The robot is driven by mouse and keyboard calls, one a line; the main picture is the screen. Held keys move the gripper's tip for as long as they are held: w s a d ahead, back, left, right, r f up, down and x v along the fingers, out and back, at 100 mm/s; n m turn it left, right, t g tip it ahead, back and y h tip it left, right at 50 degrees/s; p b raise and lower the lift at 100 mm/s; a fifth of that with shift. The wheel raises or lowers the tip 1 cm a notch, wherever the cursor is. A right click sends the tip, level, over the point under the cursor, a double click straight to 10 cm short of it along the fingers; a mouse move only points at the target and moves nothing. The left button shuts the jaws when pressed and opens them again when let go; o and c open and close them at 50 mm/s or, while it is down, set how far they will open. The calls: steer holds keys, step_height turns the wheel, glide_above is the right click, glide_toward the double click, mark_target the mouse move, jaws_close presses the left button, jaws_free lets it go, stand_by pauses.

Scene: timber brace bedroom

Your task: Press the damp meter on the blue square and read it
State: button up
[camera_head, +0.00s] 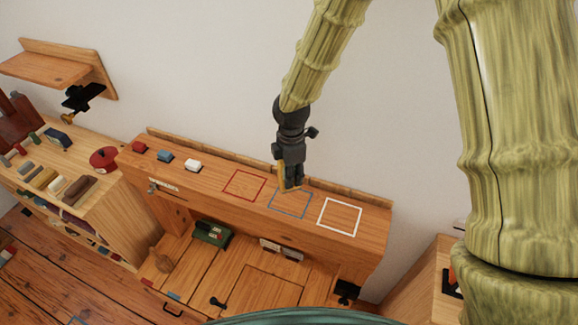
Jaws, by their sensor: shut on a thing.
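The blue square (291,215) is an outline on the wooden ledge, between a red square outline (244,186) and a white one (340,217). My gripper (290,182) points down over the back part of the blue square and hides some of it. It is shut on a small yellow thing, apparently the damp meter (282,177), seen along its left side. I cannot tell whether the meter's end touches the ledge. No reading is visible.
A red round thing (103,158) and several small items lie on the left cabinet. A green box (212,233) sits lower down. The wall is close behind.

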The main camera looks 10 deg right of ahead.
steer(key=shift+s+f, duration=0.25)
steer(key=shift+s, duration=0.1)
steer(key=shift+s+f+b, duration=0.45)
steer(key=shift+f+b, duration=0.1)
steer(key=shift+b, duration=0.2)
steer(key=w+f+b, duration=0.1)
steer(key=w+f, duration=0.1)
steer(key=f, duration=0.1)
steer(key=shift+f+b, duration=0.2)
steer(key=shift+b, duration=0.15)
steer(key=shift+f, duration=0.15)
steer(key=shift+s, duration=0.6)
steer(key=shift+w, duration=0.35)
steer(key=shift+s, duration=0.2)
steer(key=shift+w, duration=0.15)
